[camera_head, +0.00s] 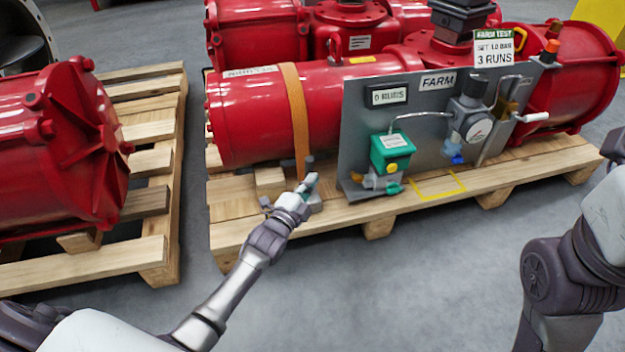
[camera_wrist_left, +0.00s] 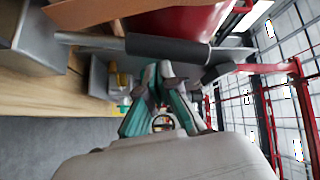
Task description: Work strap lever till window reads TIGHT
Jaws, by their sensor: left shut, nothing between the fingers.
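The orange strap (camera_head: 297,115) runs over the red cylinder (camera_head: 250,110) down to the front of the pallet. A small dark-gripped lever (camera_head: 309,163) shows at the strap's lower end, partly hidden by my gripper. In the left wrist view the lever's dark grip (camera_wrist_left: 167,49) on a grey rod lies crosswise just beyond the fingertips. My left gripper (camera_head: 311,181) is at the lever with its teal fingers shut and empty; it also shows in the left wrist view (camera_wrist_left: 157,75). I cannot tell whether it touches the lever. I cannot make out any window reading on the strap.
A grey panel (camera_head: 362,120) stands right of the strap, carrying a green-topped valve (camera_head: 390,152), a gauge (camera_head: 476,128) and a counter display. The wooden pallet (camera_head: 345,216) has a second pallet (camera_head: 150,255) to its left. The floor in front is clear. My right arm is at the right edge.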

